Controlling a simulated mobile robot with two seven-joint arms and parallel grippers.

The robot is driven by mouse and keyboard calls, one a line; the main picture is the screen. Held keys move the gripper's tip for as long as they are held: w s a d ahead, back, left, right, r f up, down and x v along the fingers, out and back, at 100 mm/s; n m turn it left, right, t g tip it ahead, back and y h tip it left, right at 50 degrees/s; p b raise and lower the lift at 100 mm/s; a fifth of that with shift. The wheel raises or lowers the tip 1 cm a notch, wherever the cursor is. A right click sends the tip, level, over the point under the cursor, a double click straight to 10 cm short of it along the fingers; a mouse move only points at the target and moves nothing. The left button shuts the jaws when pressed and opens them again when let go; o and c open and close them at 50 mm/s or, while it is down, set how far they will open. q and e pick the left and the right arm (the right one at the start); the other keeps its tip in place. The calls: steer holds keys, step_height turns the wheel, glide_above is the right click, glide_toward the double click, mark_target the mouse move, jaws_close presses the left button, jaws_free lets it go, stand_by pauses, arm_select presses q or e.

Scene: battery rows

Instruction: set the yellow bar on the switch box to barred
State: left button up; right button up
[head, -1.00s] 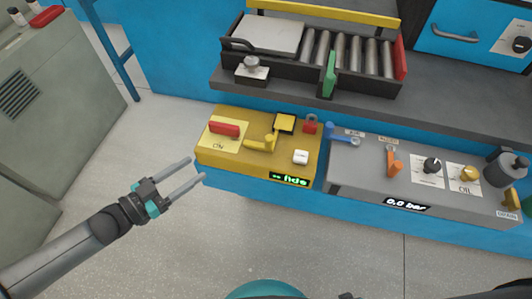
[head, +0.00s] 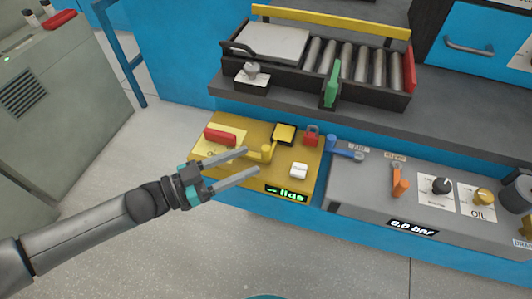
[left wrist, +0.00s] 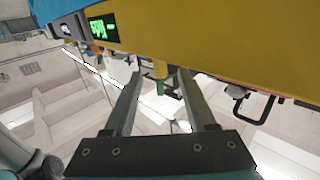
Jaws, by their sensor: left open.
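The yellow switch box (head: 309,170) is at the middle of the head view. My left gripper (head: 252,161) is open and empty. Its fingers reach over the box's front left part, with the tips close to the bar; I cannot tell whether they touch. In the left wrist view, the box's yellow face (left wrist: 220,62) and green display (left wrist: 104,27) lie beyond the open fingers. My right gripper is not in view.
A grey panel (head: 350,198) with levers and knobs stands right. A roller tray (head: 301,83) is behind. Floor in front is clear.

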mark_target(265, 153)
arm_select(q)
steer(key=b+x, duration=0.1)
steer(key=x, duration=0.5)
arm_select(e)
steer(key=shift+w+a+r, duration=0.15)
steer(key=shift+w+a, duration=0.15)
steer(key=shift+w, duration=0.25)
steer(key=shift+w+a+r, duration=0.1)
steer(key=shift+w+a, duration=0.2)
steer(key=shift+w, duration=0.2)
arm_select(q)
jaws_close()
steer(key=shift+a, duration=0.1)
